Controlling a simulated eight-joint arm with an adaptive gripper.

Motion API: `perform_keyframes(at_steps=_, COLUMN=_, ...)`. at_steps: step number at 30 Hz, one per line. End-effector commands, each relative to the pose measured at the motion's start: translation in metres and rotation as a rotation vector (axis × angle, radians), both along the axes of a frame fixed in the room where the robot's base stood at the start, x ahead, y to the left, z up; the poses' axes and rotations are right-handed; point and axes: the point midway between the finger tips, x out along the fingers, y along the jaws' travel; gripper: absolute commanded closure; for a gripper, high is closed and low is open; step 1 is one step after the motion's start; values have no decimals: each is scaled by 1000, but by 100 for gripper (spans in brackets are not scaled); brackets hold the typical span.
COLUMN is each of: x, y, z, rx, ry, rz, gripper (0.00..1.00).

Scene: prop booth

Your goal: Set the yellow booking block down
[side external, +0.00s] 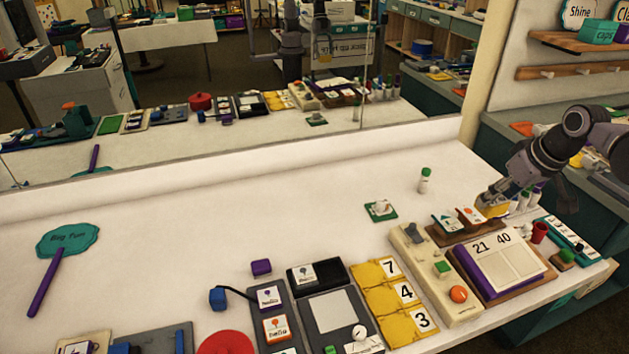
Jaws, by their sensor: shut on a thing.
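My gripper (500,198) reaches in from the right, pointing down and left. It is shut on the yellow booking block (493,209), of which only a small part shows below the fingers. The block is at the right end of a brown wooden rack (466,232) that holds small cards. I cannot tell whether the block touches the rack or hangs just above it.
White-bodied bottles (533,195) stand close right of my gripper. A board marked 21 and 40 (505,262) lies in front. Yellow number tiles (377,299) lie further left. A green-capped bottle (424,181) stands behind. The white table (210,225) is clear at centre-left.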

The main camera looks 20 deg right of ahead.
Motion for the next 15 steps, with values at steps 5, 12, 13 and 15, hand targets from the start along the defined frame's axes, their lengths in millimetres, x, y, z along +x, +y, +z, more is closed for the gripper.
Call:
perform_keyframes(at_steps=5, x=10, y=25, z=-16, rx=0, ry=0, rz=8, gripper=81)
perform_keyframes(at_steps=12, x=29, y=69, z=-44, rx=0, ry=-1, rz=8, gripper=81)
perform_keyframes(at_steps=13, x=32, y=74, z=-48, rx=0, ry=-1, rz=5, gripper=81)
perform_keyframes(at_steps=15, x=36, y=85, z=-55, rx=-1, ry=-1, rz=5, gripper=81)
